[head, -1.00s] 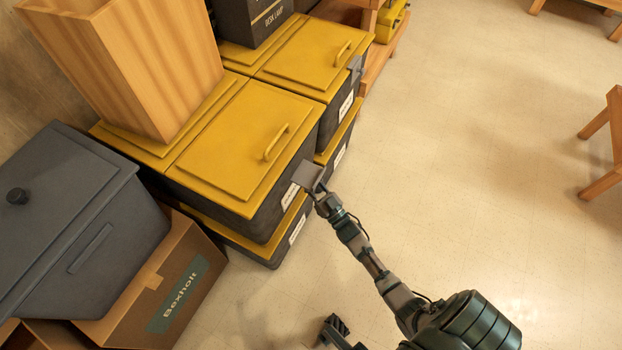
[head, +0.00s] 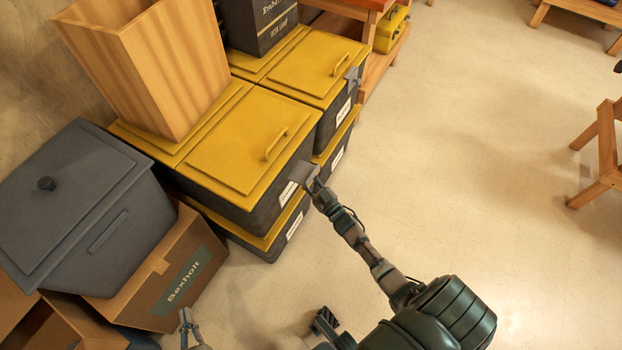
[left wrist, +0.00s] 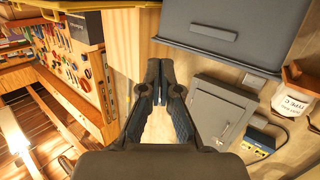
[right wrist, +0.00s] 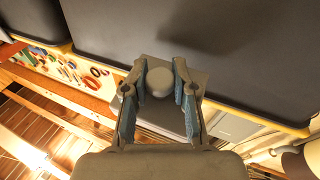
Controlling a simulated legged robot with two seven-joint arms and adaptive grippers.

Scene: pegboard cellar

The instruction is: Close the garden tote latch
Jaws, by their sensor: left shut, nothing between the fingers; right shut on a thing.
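The garden tote (head: 262,215) is dark with a yellow lid (head: 235,150); the lid lies down on it and has a raised handle. A grey latch plate (head: 303,176) is at its front edge. My right gripper (head: 312,184) is at this plate. In the right wrist view my right gripper (right wrist: 160,88) is shut on the latch's round grey knob (right wrist: 160,77), with the plate behind it. I cannot tell whether the plate lies flat against the tote. My left gripper (head: 187,318) is low in the head view, away from the tote; its fingers are together and empty in the left wrist view (left wrist: 157,88).
A tall wooden box (head: 150,75) stands on the tote's rear lid part. A grey lidded bin (head: 75,215) and a Bexholt carton (head: 185,285) are at left. Another yellow-lidded tote (head: 310,68) stands behind.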

